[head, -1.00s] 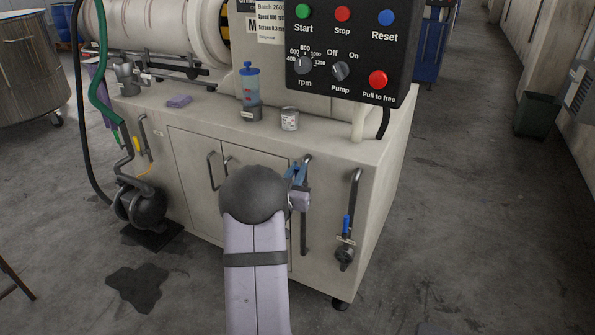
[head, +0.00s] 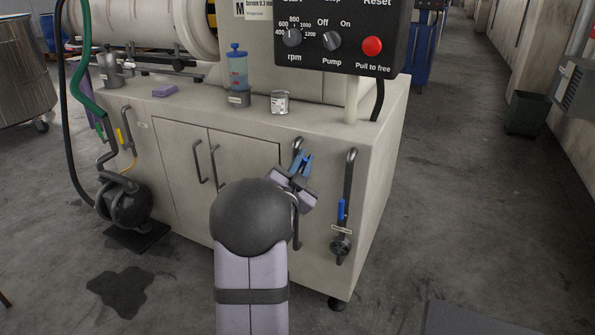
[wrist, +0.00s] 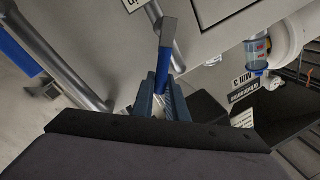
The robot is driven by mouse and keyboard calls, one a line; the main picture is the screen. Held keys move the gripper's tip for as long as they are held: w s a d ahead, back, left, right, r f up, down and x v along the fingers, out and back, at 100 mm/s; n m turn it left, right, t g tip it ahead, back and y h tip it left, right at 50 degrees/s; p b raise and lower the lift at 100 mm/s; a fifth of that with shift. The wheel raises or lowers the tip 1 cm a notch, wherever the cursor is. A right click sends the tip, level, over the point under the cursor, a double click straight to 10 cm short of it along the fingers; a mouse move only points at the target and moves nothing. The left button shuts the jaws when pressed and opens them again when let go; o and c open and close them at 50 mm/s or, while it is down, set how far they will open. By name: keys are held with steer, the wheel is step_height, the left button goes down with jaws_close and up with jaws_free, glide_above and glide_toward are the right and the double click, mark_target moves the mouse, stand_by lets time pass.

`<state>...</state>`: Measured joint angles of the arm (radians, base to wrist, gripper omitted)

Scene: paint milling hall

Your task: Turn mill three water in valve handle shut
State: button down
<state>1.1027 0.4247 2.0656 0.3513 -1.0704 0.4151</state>
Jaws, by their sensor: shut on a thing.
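My gripper (head: 303,163) is at the left of two upright pipes on the right part of the mill cabinet's front. My gripper hides the handle and valve in the head view. I cannot tell the handle's exact angle to its pipe.
A second valve with a blue handle (head: 341,209) hangs on the pipe to the right; its handle (wrist: 20,52) points along that pipe. A control panel (head: 340,35) overhangs above.

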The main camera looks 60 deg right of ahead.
steer(key=s+f+m+g+h+b, duration=0.1)
steer(key=s+f+m+g+b, duration=0.2)
steer(key=m+b, duration=0.9)
steer(key=shift+f+m+b, duration=0.3)
steer(key=shift+f+b, duration=1.4)
steer(key=shift+b, duration=0.2)
steer(key=shift+s, duration=0.1)
steer(key=c, duration=1.7)
jaws_free()
steer(key=shift+c, duration=0.2)
steer(key=shift+a, duration=0.1)
steer(key=a+f+p, duration=0.1)
steer(key=a, duration=0.6)
steer(key=shift+f+p, duration=0.15)
steer(key=shift+p, duration=0.15)
